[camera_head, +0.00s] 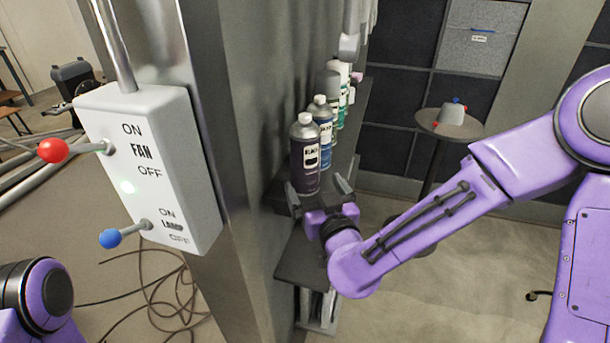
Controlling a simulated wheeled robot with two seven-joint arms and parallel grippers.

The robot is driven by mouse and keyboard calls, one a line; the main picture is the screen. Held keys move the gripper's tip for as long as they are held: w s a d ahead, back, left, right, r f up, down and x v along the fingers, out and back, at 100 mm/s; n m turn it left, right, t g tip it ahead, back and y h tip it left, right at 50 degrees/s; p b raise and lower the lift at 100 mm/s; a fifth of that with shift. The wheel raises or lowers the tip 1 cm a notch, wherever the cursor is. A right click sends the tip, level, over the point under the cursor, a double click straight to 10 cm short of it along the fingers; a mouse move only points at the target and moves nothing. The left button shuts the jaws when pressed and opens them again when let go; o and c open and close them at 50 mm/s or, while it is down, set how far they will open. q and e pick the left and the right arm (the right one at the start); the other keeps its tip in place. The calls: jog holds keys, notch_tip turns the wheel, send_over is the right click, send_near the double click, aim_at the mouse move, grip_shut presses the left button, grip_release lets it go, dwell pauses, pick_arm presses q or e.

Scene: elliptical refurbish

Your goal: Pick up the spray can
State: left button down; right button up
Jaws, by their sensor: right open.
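A row of spray cans stands upright on a narrow dark shelf along the grey wall. The nearest can (304,155) is dark purple with a light cap and a white label. Behind it stand a blue can (322,118) and several more cans, partly hidden. My right gripper (318,190) is at the near end of the shelf, with its open fingers at the lower part of the nearest can. I cannot tell whether the fingers touch it. My left gripper is not in view; only part of my left arm shows at the lower left.
A white switch box (150,170) with a red lever (54,150) and a blue lever (112,238) is fixed to the metal post at left. A small round table (424,126) holds a grey object at back right. Cables lie on the floor.

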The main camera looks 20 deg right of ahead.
aim_at(305, 168)
jog(key=w, duration=0.6)
jog(key=shift+w+r, duration=0.25)
jog(key=shift+w, duration=0.15)
jog(key=shift+a, duration=0.1)
jog(key=c, duration=1)
jog(key=shift+c, duration=0.8)
jog(key=shift+r, duration=0.1)
